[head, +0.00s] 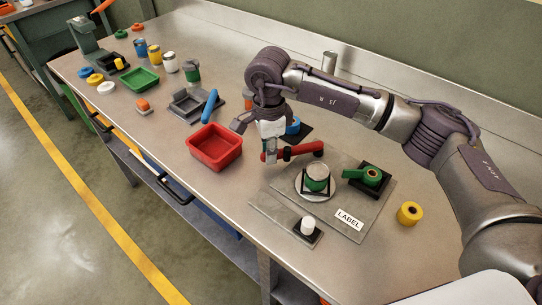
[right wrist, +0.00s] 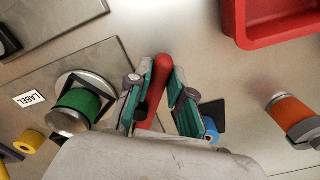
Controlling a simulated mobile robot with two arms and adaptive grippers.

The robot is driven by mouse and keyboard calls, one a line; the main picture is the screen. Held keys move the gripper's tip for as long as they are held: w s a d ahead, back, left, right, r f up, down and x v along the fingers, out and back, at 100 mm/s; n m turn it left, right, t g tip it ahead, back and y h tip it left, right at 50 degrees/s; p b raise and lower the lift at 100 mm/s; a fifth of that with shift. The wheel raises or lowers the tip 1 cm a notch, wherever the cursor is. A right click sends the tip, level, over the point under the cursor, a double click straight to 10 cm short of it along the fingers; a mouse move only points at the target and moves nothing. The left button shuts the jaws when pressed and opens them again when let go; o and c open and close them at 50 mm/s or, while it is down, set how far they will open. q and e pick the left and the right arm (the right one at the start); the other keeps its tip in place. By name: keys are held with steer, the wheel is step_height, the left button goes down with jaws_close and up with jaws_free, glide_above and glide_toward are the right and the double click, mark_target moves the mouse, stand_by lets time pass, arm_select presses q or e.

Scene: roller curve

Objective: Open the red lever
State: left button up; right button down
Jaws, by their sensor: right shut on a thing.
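The red lever (head: 305,149) lies roughly level above the table beside the grey plate with the label. My right gripper (head: 269,155) points down at the lever's left end in the head view. In the right wrist view the red lever (right wrist: 160,75) sits between the teal-padded fingers of my right gripper (right wrist: 166,78), which are shut on it. The lever's pivot and base are mostly hidden behind the gripper and palm. My left gripper is in neither view.
A red bin (head: 214,149) stands close left of the gripper. A green lever (head: 364,174), a green-and-silver cylinder (head: 317,179), a white knob (head: 308,223) and a yellow ring (head: 409,213) are to the right. A blue handle (head: 210,105) rises behind the bin.

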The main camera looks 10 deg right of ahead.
steer(key=shift+w, duration=0.1)
steer(key=c, duration=1)
jaws_free()
steer(key=shift+c, duration=0.2)
step_height(320, 180, up, 12)
